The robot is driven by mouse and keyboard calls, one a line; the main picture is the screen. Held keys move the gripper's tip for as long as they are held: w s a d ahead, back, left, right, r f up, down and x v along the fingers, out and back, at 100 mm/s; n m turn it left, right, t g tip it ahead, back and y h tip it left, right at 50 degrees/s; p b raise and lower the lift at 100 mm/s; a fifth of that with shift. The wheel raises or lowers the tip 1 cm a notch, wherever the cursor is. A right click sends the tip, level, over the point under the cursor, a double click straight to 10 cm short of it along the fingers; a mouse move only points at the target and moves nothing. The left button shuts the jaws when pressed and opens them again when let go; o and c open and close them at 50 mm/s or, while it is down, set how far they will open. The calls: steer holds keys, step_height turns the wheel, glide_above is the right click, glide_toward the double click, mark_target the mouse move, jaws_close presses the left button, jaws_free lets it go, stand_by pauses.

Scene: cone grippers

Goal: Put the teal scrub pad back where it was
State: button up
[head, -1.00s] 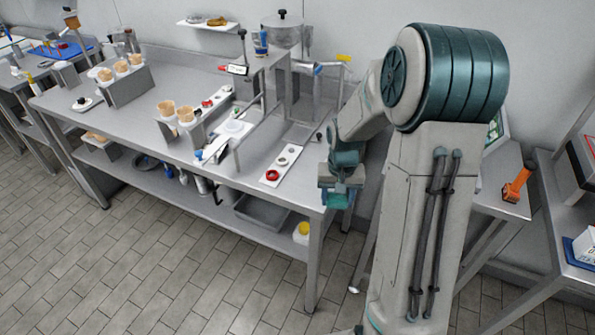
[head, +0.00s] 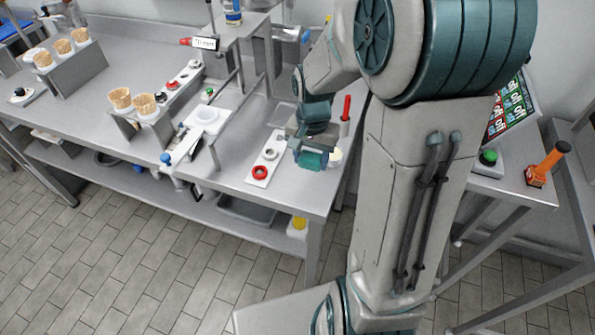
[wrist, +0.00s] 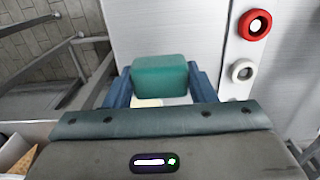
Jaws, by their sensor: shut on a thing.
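The teal scrub pad (wrist: 160,76) is a rounded block held between the two blue fingers of my gripper (wrist: 158,88) in the wrist view. In the head view my gripper (head: 311,158) points down over the right end of the long steel table (head: 240,185), with the teal pad (head: 312,160) at its tips. I cannot tell the exact height of the pad above the table. Part of a pale round thing (head: 335,156) shows just right of the gripper, mostly hidden by it.
A white strip with a red ring (head: 260,172) and a white ring (head: 270,153) lies just left of my gripper. A red-handled tool (head: 346,110) stands behind it. Cone holders (head: 145,118) stand farther left. The table's front right corner is bare.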

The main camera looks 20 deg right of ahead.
mark_target(298, 182)
steer(key=a+f, duration=0.2)
steer(key=a, duration=0.1)
steer(key=shift+w, duration=0.2)
steer(key=shift+f, duration=1.95)
steer(key=shift+f, duration=0.1)
steer(key=shift+f, duration=0.15)
steer(key=o, duration=0.9)
steer(key=shift+o, duration=0.2)
steer(key=shift+r, duration=0.2)
